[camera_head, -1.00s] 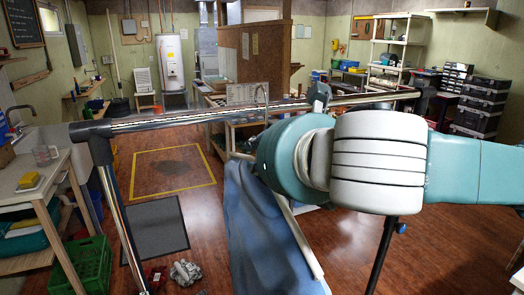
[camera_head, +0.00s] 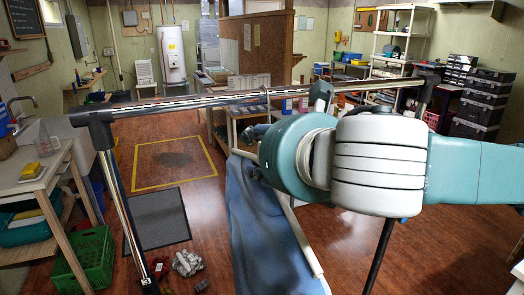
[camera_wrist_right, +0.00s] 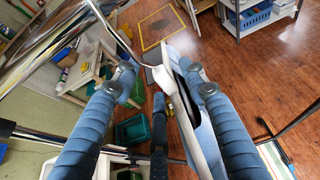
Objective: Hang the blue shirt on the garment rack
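The blue shirt (camera_head: 262,225) hangs on a white hanger (camera_head: 305,240) below the bar of the garment rack (camera_head: 190,103). The hanger's thin hook (camera_head: 266,93) meets the bar and appears to loop over it. My right gripper (camera_head: 285,114) is at the top of the hanger, partly hidden by my wrist. In the right wrist view its fingers (camera_wrist_right: 160,74) are spread apart, with the white hanger (camera_wrist_right: 182,110) between them, closer to the right-hand finger. Part of the shirt (camera_wrist_right: 208,138) shows behind that finger. My left gripper is out of view.
A dark mat (camera_head: 158,220) lies on the floor behind the rack. Black cases (camera_head: 482,105) and shelves stand at the back right. The bar has free room to the left.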

